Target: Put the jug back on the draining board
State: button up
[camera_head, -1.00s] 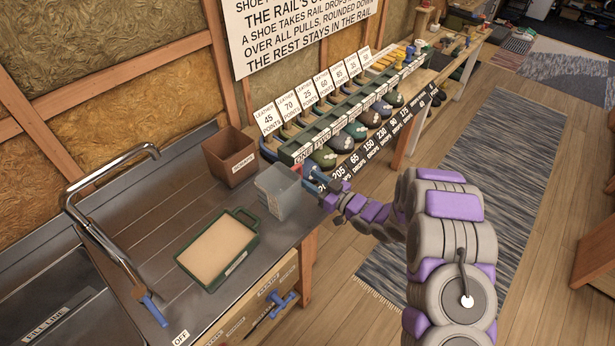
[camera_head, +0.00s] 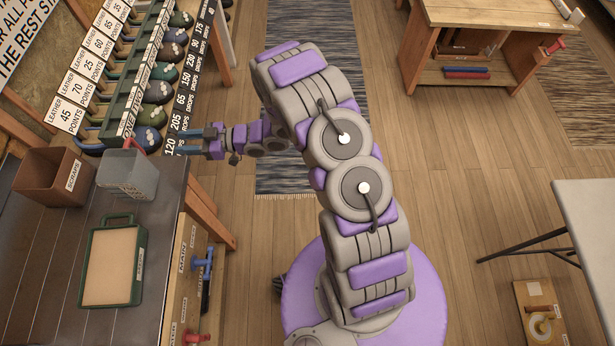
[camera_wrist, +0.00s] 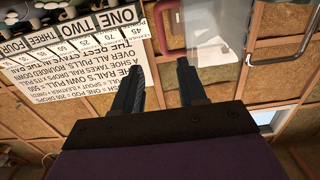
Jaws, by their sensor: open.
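The jug (camera_head: 128,175) is a translucent grey container with a red handle, upright at the far right corner of the draining board (camera_head: 50,235). It appears to stand on the board, though I cannot see its base clearly. My gripper (camera_head: 168,143) is open and empty, just right of the jug, with its fingers pointing toward the handle. In the wrist view, my gripper (camera_wrist: 160,75) shows two parted fingers; the red handle lies beyond their tips, and the clear jug body (camera_wrist: 205,30) is beside it. The gripper seems apart from the jug.
A brown scraps bin (camera_head: 55,177) stands left of the jug. A green-framed tray (camera_head: 112,265) with a tan surface lies in front. The rack of shoes (camera_head: 150,100) rises close behind my gripper. A white table (camera_head: 590,215) stands right; open floor lies between.

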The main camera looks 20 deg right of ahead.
jog(key=w+d+r+m+t+h, duration=0.1)
jog(key=w+d+r+m+h, duration=0.2)
jog(key=d+h, duration=0.55)
jog(key=w+d+r+m+t+h, duration=0.2)
jog(key=w+d+r+h, duration=0.3)
jog(key=d, duration=0.6)
jog(key=s+d+r+m+g+h, duration=0.2)
jog(key=s+d+r+m+h, duration=0.15)
jog(key=s+d+r, duration=0.35)
jog(key=s+d+r+m+g+h, duration=0.1)
jog(key=s+d+r+m+g, duration=0.1)
jog(key=s, duration=0.7)
jog(key=s+d+r+m+g+h, duration=0.1)
jog(key=s+d+g, duration=0.1)
jog(key=s, duration=0.7)
jog(key=s+a+r+m+g+y, duration=0.1)
jog(key=s+a+g, duration=0.1)
jog(key=s, duration=0.9)
jog(key=s+a+r+m+g+y, duration=0.1)
jog(key=s+a+r+g, duration=0.1)
jog(key=s, duration=0.9)
jog(key=shift+s+a+g, duration=0.15)
jog(key=shift+a+g, duration=0.55)
jog(key=shift+a, duration=0.45)
jog(key=shift+a, duration=0.1)
